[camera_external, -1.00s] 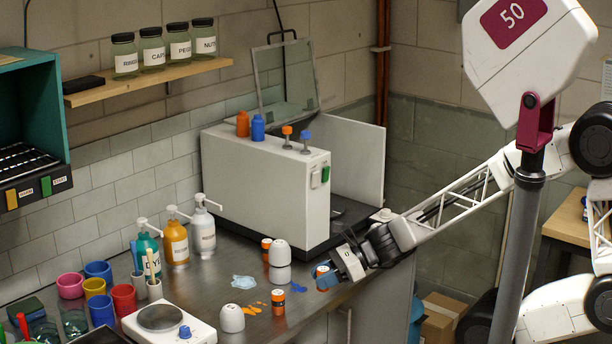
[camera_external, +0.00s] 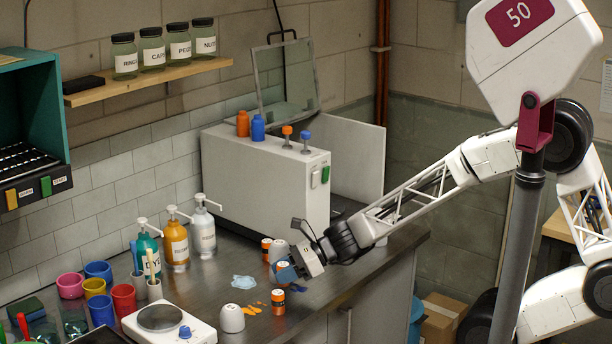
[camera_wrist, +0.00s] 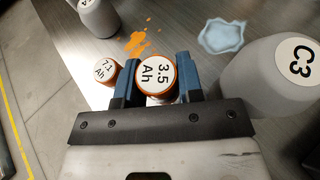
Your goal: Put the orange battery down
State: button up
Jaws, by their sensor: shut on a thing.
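My gripper (camera_external: 284,272) is over the bench in the external view, its blue fingers beside a white rounded pod. In the wrist view, my gripper (camera_wrist: 160,82) is shut on an orange battery (camera_wrist: 157,73) with a white top marked "3.5 Ah". The battery is upright between the blue fingers. In the external view the held battery (camera_external: 283,266) is partly hidden by a finger. I cannot tell whether its base touches the bench. A second orange battery, marked "7.1 Ah" (camera_wrist: 104,71), stands just left of the fingers in the wrist view.
The pod marked "C3" (camera_wrist: 275,83) stands close on the right in the wrist view. Another white pod (camera_external: 231,318) and a third battery (camera_external: 266,249) stand nearby. Orange (camera_wrist: 138,45) and pale blue (camera_wrist: 222,36) patches mark the metal bench (camera_external: 213,270).

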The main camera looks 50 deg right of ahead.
jog(key=shift+f, duration=0.1)
jog(key=shift+f, duration=1.65)
jog(key=shift+f, duration=0.1)
jog(key=o, duration=1)
jog(key=shift+c, duration=0.2)
jog(key=shift+s+d+r, duration=0.1)
jog(key=shift+d+r, duration=0.05)
jog(key=shift+r, duration=0.05)
jog(key=shift+v, duration=5.85)
